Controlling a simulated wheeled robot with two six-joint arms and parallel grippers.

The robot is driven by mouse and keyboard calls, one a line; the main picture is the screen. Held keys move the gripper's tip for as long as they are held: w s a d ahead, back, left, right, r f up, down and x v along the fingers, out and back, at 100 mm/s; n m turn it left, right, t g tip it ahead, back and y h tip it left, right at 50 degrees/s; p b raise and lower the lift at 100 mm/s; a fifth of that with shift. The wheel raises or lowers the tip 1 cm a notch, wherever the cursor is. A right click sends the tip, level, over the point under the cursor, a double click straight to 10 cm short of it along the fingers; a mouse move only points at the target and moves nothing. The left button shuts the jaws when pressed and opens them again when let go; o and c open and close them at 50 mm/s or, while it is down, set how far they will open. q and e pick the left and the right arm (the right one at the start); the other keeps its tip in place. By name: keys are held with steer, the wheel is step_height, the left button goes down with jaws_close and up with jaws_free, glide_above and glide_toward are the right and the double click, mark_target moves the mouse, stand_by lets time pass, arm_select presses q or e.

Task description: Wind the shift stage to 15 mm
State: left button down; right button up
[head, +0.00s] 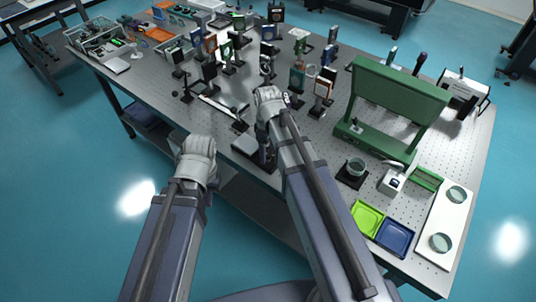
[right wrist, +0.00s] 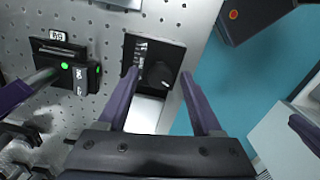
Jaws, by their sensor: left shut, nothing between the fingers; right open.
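A black stage with a round black knob (right wrist: 158,73) sits at the table edge in the right wrist view. Pale markings show on its left side, too small to read. My right gripper (right wrist: 160,80) is open, its two purple fingers apart on either side of the knob, with nothing held. In the head view, my right gripper (head: 265,152) points down at the table's front edge, and the arm partly hides the stage there. My left gripper (head: 198,150) is off the table's front edge, shut and empty; its fingertips are hidden.
A black device with green lights (right wrist: 75,66) stands left of the knob. Several optic mounts fill the table's middle. A green frame (head: 392,110) stands to the right. Yellow-green (head: 367,219) and blue (head: 394,236) trays lie near the right front edge. Open floor lies before the table.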

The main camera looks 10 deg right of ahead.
jaws_close()
stand_by(0.5)
